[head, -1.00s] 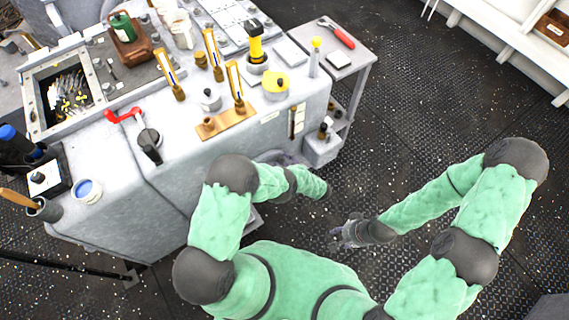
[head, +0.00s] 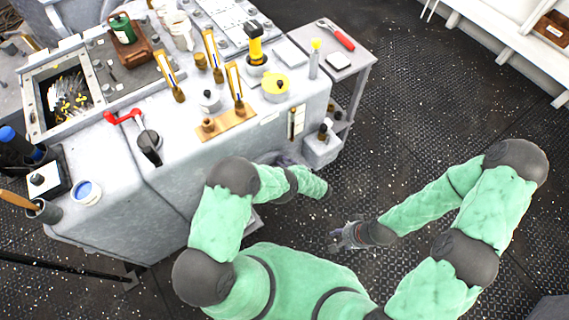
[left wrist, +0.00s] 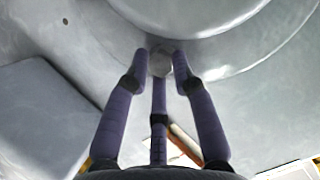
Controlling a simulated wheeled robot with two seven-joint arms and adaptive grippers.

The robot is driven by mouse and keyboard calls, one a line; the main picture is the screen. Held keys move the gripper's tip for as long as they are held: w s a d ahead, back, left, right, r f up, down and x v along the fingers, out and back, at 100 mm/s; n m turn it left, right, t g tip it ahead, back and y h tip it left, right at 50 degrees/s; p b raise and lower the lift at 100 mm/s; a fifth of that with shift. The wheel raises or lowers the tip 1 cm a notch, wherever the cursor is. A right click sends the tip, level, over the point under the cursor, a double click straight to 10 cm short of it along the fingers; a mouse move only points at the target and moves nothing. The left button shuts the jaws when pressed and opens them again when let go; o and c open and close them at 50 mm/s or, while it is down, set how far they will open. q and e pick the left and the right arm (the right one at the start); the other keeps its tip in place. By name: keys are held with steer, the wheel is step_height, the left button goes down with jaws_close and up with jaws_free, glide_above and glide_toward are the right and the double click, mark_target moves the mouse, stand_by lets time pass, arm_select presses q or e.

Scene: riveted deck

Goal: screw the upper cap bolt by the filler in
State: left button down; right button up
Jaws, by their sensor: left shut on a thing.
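In the left wrist view the cap bolt (left wrist: 161,64) is a small pale grey bolt head at the lower edge of a round grey raised cover (left wrist: 215,60). My left gripper (left wrist: 160,58) has its purple-grey fingers closed around the bolt head, with fingertips at its sides and below it. The bolt's shank and thread are hidden, so how deep it sits cannot be told. In the head view my left arm covers the gripper and the bolt. My right gripper (head: 346,237) hangs empty over the deck with its fingers spread, well away from the console.
The riveted deck (head: 420,110) on the right is clear.

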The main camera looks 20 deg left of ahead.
arm_select(q)
steer(key=shift+d+f+m+g+y, duration=0.15)
steer(key=shift+m+g+y, duration=0.35)
steer(key=shift+m, duration=0.6)
steer(key=shift+a+f+m+g+y, duration=0.15)
steer(key=shift+m+g+y, duration=0.35)
steer(key=shift+m, duration=0.6)
steer(key=shift+d, duration=0.1)
steer(key=c, duration=1.1)
jaws_free()
steer(key=shift+s, duration=0.1)
steer(key=shift+o, duration=0.2)
steer(key=shift+r, duration=0.1)
